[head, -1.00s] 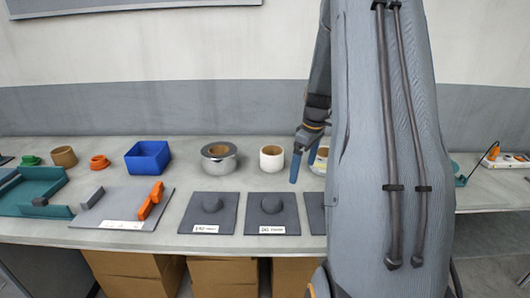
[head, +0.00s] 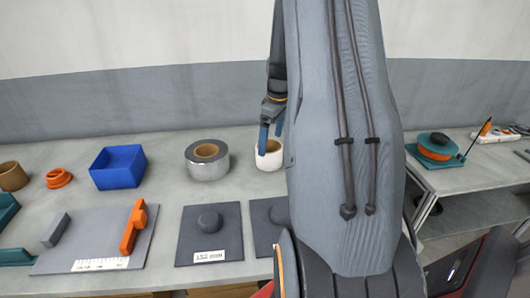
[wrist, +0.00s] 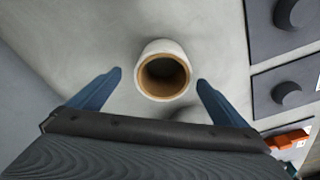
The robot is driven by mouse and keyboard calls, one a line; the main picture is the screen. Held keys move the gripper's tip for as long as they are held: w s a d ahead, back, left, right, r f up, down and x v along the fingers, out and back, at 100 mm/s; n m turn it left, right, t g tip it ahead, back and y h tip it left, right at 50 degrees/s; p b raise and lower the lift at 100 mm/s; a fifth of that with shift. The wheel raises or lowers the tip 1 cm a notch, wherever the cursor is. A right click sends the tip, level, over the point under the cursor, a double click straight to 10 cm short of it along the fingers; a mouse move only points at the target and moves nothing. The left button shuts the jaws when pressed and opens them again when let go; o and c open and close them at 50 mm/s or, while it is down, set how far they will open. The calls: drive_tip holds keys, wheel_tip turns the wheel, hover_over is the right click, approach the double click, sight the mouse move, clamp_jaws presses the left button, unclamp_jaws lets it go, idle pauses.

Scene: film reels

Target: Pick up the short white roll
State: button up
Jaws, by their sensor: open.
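The short white roll (head: 268,157) stands upright on the bench, right of a silver roll, partly hidden behind my gripper and arm in the head view. In the wrist view the white roll (wrist: 163,71) shows its brown core and open top, just ahead of and between my two blue fingers. My gripper (wrist: 160,78) is open and empty, with one finger on each side of the roll and gaps to both. In the head view my gripper (head: 271,138) hangs over the roll's near top edge.
A silver roll (head: 207,160) stands left of the white roll. A blue bin (head: 118,167) and orange ring (head: 59,178) are farther left. Dark pads with round knobs (head: 209,234) lie in front. A teal device with an orange reel (head: 435,148) sits on the right table.

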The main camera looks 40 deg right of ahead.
sight(268, 155)
drive_tip(key=shift+w+a+f+p, duration=0.15)
drive_tip(key=shift+f+p, duration=0.35)
drive_tip(key=shift+f, duration=0.7)
drive_tip(key=shift+w+a+f+p, duration=0.15)
drive_tip(key=shift+f+p, duration=0.35)
drive_tip(key=shift+f, duration=0.75)
drive_tip(key=shift+a+f+p, duration=0.15)
drive_tip(key=shift+f+p, duration=0.35)
drive_tip(key=shift+f, duration=0.7)
drive_tip(key=c, duration=1.3)
